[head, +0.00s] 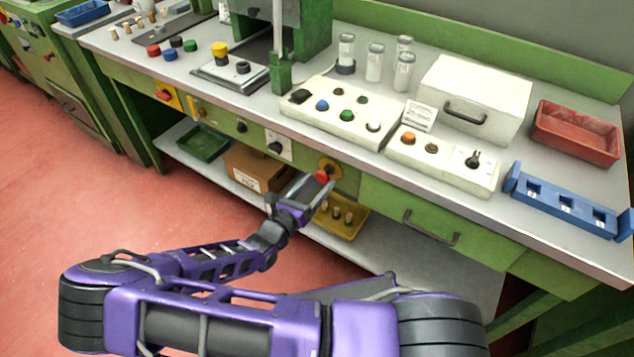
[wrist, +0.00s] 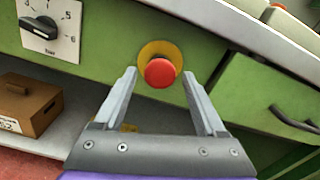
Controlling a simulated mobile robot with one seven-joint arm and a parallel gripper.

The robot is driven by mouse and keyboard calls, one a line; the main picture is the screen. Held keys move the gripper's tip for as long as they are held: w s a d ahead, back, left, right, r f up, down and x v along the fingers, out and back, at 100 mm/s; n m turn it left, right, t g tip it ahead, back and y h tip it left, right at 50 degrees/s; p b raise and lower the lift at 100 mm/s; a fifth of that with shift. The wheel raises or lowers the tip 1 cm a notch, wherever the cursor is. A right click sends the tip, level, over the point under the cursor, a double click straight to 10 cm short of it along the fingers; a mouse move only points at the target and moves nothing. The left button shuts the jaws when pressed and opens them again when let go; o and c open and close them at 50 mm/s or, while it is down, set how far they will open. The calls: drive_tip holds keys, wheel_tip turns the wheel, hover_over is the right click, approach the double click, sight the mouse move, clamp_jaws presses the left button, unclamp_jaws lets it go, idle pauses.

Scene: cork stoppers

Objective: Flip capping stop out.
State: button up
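A red mushroom-shaped stop button (head: 322,176) on a yellow round plate sits on the green front panel of the bench. It also shows in the wrist view (wrist: 159,72), with the yellow ring (wrist: 148,50) around it. No label naming it as the capping stop is readable. My gripper (head: 308,182) is open and points at this button. In the wrist view my gripper (wrist: 159,76) has its two fingertips on either side of the red button, with gaps on both sides. I see nothing held, and contact with the button cannot be told.
A black rotary knob on a white dial plate (wrist: 50,25) is left of the button; a drawer handle (head: 430,228) is right. Below, a cardboard box (head: 255,168) and a yellow tray (head: 340,228) with corks stand on the shelf. Control boxes (head: 345,112) are on the bench above.

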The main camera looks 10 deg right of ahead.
drive_tip(key=shift+o, duration=0.2)
drive_tip(key=v, duration=1.7)
drive_tip(key=shift+p, duration=0.3)
drive_tip(key=shift+s+a+r, duration=0.1)
drive_tip(key=shift+r, duration=0.05)
